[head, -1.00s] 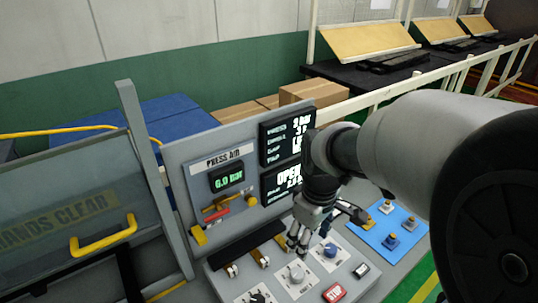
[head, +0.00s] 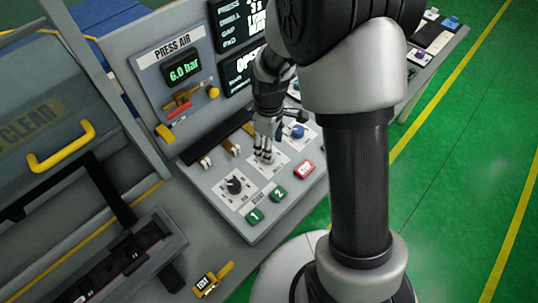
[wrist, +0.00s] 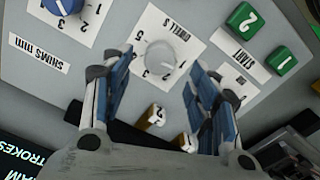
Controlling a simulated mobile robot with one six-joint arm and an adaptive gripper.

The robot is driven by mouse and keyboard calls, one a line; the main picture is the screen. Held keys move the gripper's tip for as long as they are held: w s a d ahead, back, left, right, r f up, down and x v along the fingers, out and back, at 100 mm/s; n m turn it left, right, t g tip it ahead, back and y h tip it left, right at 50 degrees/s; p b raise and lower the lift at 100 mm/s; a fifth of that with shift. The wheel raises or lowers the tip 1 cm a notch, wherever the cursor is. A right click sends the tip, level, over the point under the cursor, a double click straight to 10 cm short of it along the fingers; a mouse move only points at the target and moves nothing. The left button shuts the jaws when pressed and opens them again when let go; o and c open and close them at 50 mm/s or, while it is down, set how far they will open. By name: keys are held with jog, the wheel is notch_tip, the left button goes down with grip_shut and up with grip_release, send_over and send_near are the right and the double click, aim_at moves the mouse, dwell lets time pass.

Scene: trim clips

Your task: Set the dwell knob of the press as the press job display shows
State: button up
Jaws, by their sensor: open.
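The dwell knob (wrist: 160,57) is a pale round knob on a white plate marked with numbers, in the wrist view. I cannot tell which number it points at. My gripper (wrist: 159,62) is open, with one finger on each side of the knob; whether they touch it is unclear. In the head view my gripper (head: 263,155) points down over the knob panel and hides the dwell knob. The press job display (head: 236,22) is dark with white text, its right part hidden by my arm. A "DWELL" line shows, and one value looks like "3 s".
A blue knob (head: 298,131) and a black knob (head: 235,186) flank the dwell plate. The press air gauge (head: 184,70) reads 6.0 bar.

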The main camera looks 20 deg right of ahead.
notch_tip(320, 180, down, 6)
jog(key=shift+r+b, duration=0.25)
jog(key=shift+b, duration=0.25)
jog(key=shift+c, duration=0.4)
jog(key=c, duration=1)
